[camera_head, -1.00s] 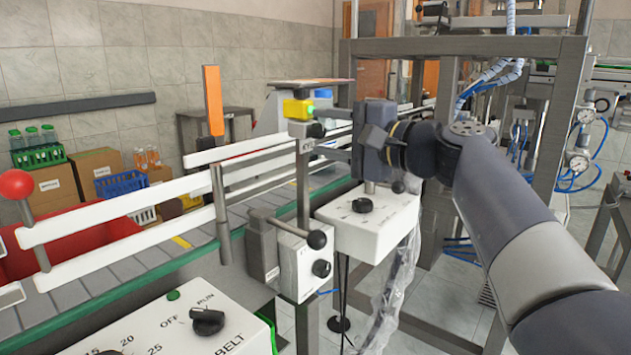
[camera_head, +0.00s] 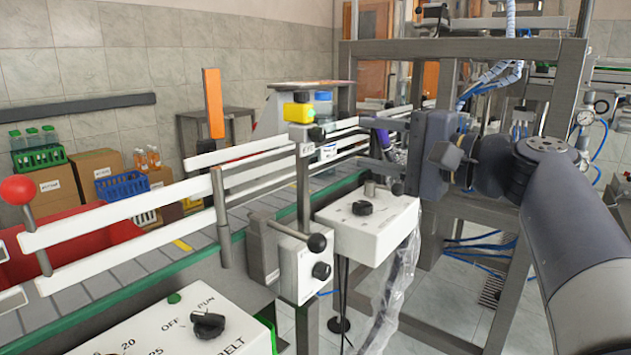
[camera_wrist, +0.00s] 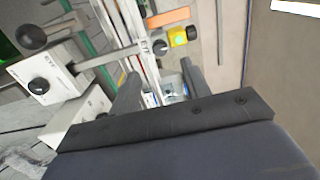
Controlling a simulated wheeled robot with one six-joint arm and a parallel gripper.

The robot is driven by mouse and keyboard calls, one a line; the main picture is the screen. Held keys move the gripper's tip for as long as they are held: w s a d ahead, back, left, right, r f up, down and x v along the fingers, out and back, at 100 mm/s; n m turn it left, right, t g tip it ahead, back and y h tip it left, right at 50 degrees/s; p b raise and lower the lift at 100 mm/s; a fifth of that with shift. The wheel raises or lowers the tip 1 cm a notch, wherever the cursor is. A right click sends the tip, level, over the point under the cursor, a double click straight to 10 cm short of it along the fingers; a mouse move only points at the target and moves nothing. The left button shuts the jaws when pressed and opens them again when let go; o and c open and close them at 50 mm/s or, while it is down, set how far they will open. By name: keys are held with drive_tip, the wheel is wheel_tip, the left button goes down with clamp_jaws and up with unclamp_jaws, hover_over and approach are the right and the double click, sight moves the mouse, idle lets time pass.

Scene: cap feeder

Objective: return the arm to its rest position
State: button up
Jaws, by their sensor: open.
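My gripper (camera_head: 382,146) is in the right half of the head view, beyond the white control box with a black knob (camera_head: 365,212) and higher than its top. Its fingers point left, towards the conveyor, and are partly hard to make out. In the wrist view my gripper (camera_wrist: 162,88) shows two dark fingers spread apart, with nothing seen held between them. My arm comes in from the right edge of the head view, bent at the wrist.
The conveyor (camera_head: 195,232) with white guide rails (camera_head: 110,212) runs along the left. A yellow sensor (camera_head: 298,112) stands on a post, a blue-capped bottle (camera_head: 323,105) behind it. A metal frame (camera_head: 565,110) stands behind my arm. The belt panel (camera_head: 160,325) is in front.

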sight(322, 136)
drive_tip(key=b+x, duration=0.1)
drive_tip(key=x, duration=0.7)
drive_tip(key=shift+w+a+f, duration=0.1)
drive_tip(key=shift+w+a, duration=0.05)
drive_tip(key=shift+a, duration=0.1)
drive_tip(key=shift+r+m+p, duration=0.35)
drive_tip(key=shift+m+p, duration=0.15)
drive_tip(key=shift+p, duration=0.4)
drive_tip(key=shift+d+m+p, duration=0.15)
drive_tip(key=shift+m+p, duration=0.25)
drive_tip(key=shift+m, duration=0.1)
drive_tip(key=m+p, duration=0.8)
drive_tip(key=shift+m+p, duration=0.3)
drive_tip(key=m+p, duration=0.6)
drive_tip(key=p, duration=0.1)
drive_tip(key=shift+m, duration=0.4)
drive_tip(key=m+p, duration=0.2)
drive_tip(key=shift+f+m, duration=0.15)
drive_tip(key=shift+m, duration=0.15)
drive_tip(key=shift+f+m, duration=0.1)
drive_tip(key=shift+m, duration=0.2)
